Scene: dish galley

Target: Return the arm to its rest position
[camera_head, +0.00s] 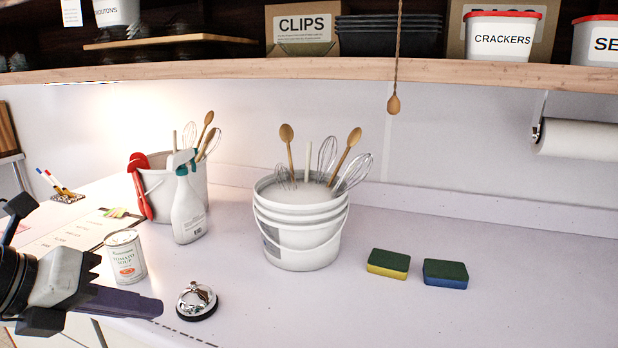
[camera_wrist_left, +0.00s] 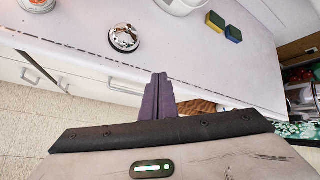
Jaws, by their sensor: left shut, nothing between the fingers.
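My left arm comes in from the left in the head view. Its gripper (camera_head: 158,307) is over the counter's front edge, left of the service bell. In the left wrist view the gripper's dark fingers (camera_wrist_left: 158,92) are pressed together with nothing between them. They point at the front edge of the counter and touch no object that I can see. My right gripper does not show in either view.
On the counter (camera_head: 420,315) are a bell (camera_head: 196,300), a soup can (camera_head: 125,257), a spray bottle (camera_head: 188,212), a white bucket of utensils (camera_head: 300,235), a yellow sponge (camera_head: 388,264) and a blue sponge (camera_head: 445,274). A shelf (camera_head: 250,72) runs above. The right front counter is clear.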

